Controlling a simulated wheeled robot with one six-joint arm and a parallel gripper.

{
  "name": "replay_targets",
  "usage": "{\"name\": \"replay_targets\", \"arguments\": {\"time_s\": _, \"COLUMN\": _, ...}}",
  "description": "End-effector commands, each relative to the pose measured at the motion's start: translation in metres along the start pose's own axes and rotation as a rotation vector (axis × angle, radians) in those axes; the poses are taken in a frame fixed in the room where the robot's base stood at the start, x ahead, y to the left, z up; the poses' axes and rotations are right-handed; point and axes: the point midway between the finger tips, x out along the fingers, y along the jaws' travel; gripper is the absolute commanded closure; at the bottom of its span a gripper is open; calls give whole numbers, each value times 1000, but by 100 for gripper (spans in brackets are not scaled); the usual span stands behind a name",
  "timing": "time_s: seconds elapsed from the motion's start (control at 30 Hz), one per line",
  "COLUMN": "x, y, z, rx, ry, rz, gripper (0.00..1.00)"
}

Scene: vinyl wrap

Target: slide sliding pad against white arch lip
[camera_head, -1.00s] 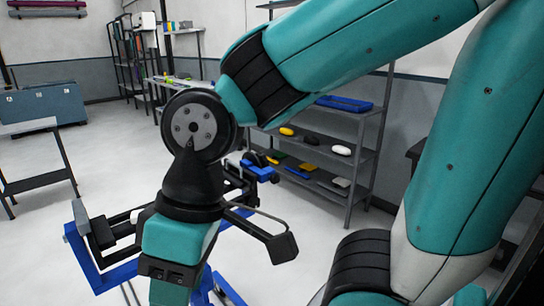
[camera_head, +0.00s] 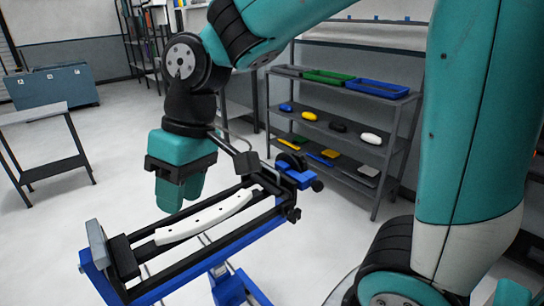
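A white curved strip with small holes, the white arch lip (camera_head: 204,218), lies along the black rails of a blue and black clamp stand (camera_head: 238,237). At the stand's left end are a grey plate (camera_head: 97,244) and a black block (camera_head: 122,258) beside it. I cannot tell which part is the sliding pad. The arch's left end is near the black block, with a small gap. My gripper (camera_head: 181,192) points down behind and above the arch's left half, apart from it. Its teal fingers are seen side-on, so their opening and anything between them cannot be made out.
A blue end piece with black knobs (camera_head: 295,172) closes the stand's right end. A grey shelf (camera_head: 340,132) behind holds trays and several coloured pads. A grey table (camera_head: 40,145) and a blue chest (camera_head: 52,85) stand at left. Open floor lies around the stand.

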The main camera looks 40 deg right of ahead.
Motion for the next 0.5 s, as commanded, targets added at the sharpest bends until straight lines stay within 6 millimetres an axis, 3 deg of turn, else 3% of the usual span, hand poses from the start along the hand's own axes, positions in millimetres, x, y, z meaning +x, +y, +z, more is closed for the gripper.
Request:
{"name": "replay_targets", "arguments": {"time_s": 0.03, "x": -19, "y": 33, "z": -24, "rx": 59, "ry": 0, "rz": 17, "gripper": 62}}
{"name": "replay_targets", "arguments": {"time_s": 0.1, "x": -38, "y": 84, "z": -47, "rx": 130, "ry": -3, "rz": 38, "gripper": 62}}
{"name": "replay_targets", "arguments": {"time_s": 0.2, "x": -60, "y": 165, "z": -63, "rx": 227, "ry": -10, "rz": 60, "gripper": 62}}
{"name": "replay_targets", "arguments": {"time_s": 0.3, "x": -78, "y": 248, "z": -62, "rx": 320, "ry": -19, "rz": 77, "gripper": 62}}
{"name": "replay_targets", "arguments": {"time_s": 0.4, "x": -90, "y": 321, "z": -47, "rx": 402, "ry": -28, "rz": 88, "gripper": 62}}
{"name": "replay_targets", "arguments": {"time_s": 0.5, "x": -97, "y": 374, "z": -26, "rx": 466, "ry": -34, "rz": 97, "gripper": 62}}
